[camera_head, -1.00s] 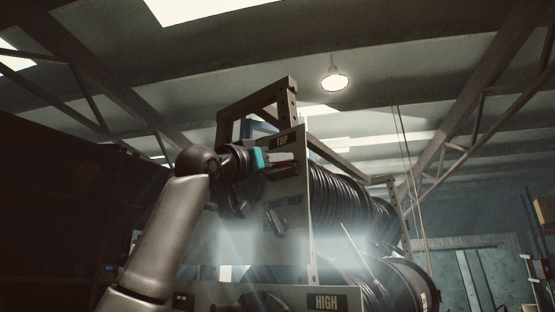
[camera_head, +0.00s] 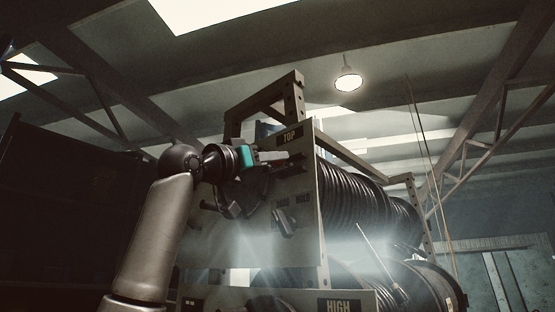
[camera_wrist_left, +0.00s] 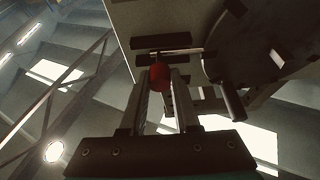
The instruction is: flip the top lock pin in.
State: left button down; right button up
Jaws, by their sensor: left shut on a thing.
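The top lock pin shows in the left wrist view as a thin metal rod (camera_wrist_left: 180,51) with a red knob (camera_wrist_left: 160,77). The knob is between the fingers of my left gripper (camera_wrist_left: 161,82), which is shut on it. In the head view my left gripper (camera_head: 274,157) is at the front panel (camera_head: 298,180), just below the TOP label (camera_head: 290,137). The knob is hidden there by the gripper and dim light. My right gripper is not in view.
A dark crank-like part (camera_head: 243,196) is just below my left wrist. A dark lever (camera_head: 285,222) is on the panel lower right. A ribbed hose reel (camera_head: 365,205) fills the rack behind. A HIGH label (camera_head: 338,305) marks the panel below.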

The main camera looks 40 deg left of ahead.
pick_arm(q)
jog(key=shift+s+a+r, duration=0.1)
jog(key=shift+a, duration=0.1)
jog(key=c, duration=0.6)
grip_release()
jog(key=shift+a, duration=0.15)
jog(key=shift+c, duration=0.2)
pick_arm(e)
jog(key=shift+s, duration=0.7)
pick_arm(q)
jog(key=d+b+v, duration=0.1)
jog(key=b+v, duration=0.5)
jog(key=v, duration=0.9)
jog(key=shift+a+b, duration=0.3)
jog(key=shift+a, duration=0.05)
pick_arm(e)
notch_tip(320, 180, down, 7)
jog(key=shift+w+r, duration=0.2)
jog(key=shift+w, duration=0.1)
